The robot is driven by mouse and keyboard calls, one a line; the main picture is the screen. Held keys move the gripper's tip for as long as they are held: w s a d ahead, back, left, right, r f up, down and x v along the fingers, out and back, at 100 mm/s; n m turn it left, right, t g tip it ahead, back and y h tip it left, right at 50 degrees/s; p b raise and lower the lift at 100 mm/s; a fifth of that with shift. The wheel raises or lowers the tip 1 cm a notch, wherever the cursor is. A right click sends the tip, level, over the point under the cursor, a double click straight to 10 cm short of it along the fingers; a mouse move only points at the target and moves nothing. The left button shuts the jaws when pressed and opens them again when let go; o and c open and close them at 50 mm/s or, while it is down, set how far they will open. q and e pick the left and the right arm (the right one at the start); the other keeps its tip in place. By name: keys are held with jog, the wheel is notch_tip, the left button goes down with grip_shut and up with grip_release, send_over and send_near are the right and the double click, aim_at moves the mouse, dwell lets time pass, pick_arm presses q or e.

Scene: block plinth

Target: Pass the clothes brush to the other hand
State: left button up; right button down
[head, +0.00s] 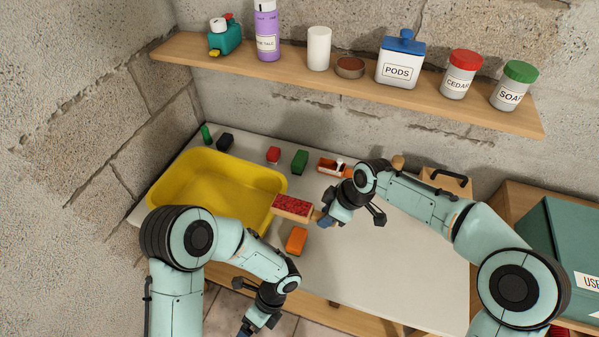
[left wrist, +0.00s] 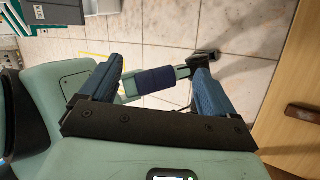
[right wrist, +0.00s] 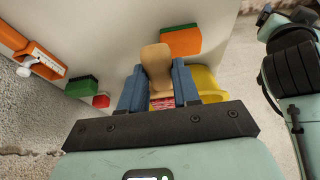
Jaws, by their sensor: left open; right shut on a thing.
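The clothes brush (head: 292,207) has red bristles facing up and a wooden handle. My right gripper (head: 325,218) is shut on its handle and holds it above the table beside the yellow basin. In the right wrist view the pale wooden handle (right wrist: 157,62) lies between the fingers, and a bit of the red bristles (right wrist: 162,103) shows behind them; the rest is hidden. My left gripper (head: 250,324) is open and empty, low in front of the table's front edge, apart from the brush. In the left wrist view its fingers (left wrist: 157,72) are spread above the tiled floor.
A yellow basin (head: 168,186) stands on the table's left. An orange block (head: 297,240) lies below the brush. Red (head: 273,155), green (head: 300,160) and dark (head: 225,141) blocks lie behind. A wooden shelf (head: 280,67) with jars hangs above.

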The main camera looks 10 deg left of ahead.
pick_arm(q)
jog(key=w+a+r+m+t+y, duration=0.2)
jog(key=w+r+m+t+y, duration=0.2)
jog(key=w+r+m+y, duration=0.45)
notch_tip(320, 180, up, 22)
jog(key=n+t+h, duration=0.2)
jog(key=n+h, duration=0.9)
jog(key=h, duration=0.2)
send_over(299, 205)
notch_tip(299, 205, down, 12)
jog(key=shift+w, duration=0.1)
